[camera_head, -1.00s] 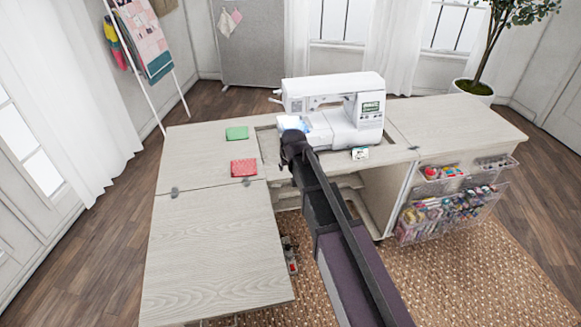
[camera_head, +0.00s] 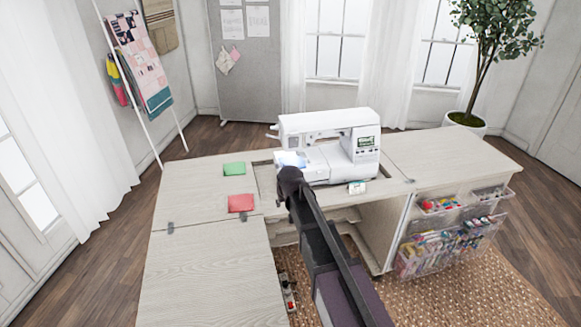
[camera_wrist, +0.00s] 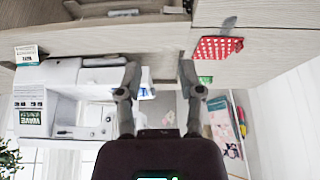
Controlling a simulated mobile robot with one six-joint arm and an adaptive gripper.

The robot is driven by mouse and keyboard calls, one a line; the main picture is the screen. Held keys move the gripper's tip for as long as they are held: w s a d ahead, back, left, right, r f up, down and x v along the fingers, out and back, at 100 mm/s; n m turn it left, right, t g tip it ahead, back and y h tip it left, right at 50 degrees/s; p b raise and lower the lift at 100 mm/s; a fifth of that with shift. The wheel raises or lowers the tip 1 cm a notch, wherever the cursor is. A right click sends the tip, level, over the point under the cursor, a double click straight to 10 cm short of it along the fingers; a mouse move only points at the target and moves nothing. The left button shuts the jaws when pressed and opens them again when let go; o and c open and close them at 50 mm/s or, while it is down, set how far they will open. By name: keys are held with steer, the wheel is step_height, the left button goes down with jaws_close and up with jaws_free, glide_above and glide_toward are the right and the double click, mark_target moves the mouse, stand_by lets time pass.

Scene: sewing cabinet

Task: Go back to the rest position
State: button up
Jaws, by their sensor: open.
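My arm reaches forward from the bottom of the head view, and its end (camera_head: 290,180) is at the front of the white sewing machine (camera_head: 328,145). In the wrist view my gripper (camera_wrist: 160,72) is open, its two fingers apart with nothing between them. The wrist picture is upside down. The sewing machine also shows there at the left (camera_wrist: 62,98). Whether the fingers touch the machine cannot be told.
A green packet (camera_head: 234,168) and a red packet (camera_head: 241,203) lie on the cabinet top (camera_head: 200,185), left of the machine. A small white box (camera_head: 356,188) stands at its right front. Clear bins (camera_head: 440,248) hang on the right door. The left leaf (camera_head: 205,275) is bare.

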steer(key=shift+d, duration=0.1)
steer(key=s+d+f+m+g, duration=0.1)
steer(key=s+d+g, duration=0.1)
steer(key=s+d, duration=0.9)
steer(key=s+d+m+g+h, duration=0.1)
steer(key=s+d+m+g, duration=0.1)
steer(key=s+d, duration=0.9)
steer(key=shift+s+f+g, duration=0.35)
steer(key=shift+s+g, duration=0.1)
steer(key=shift+g, duration=0.05)
steer(key=shift+d, duration=0.1)
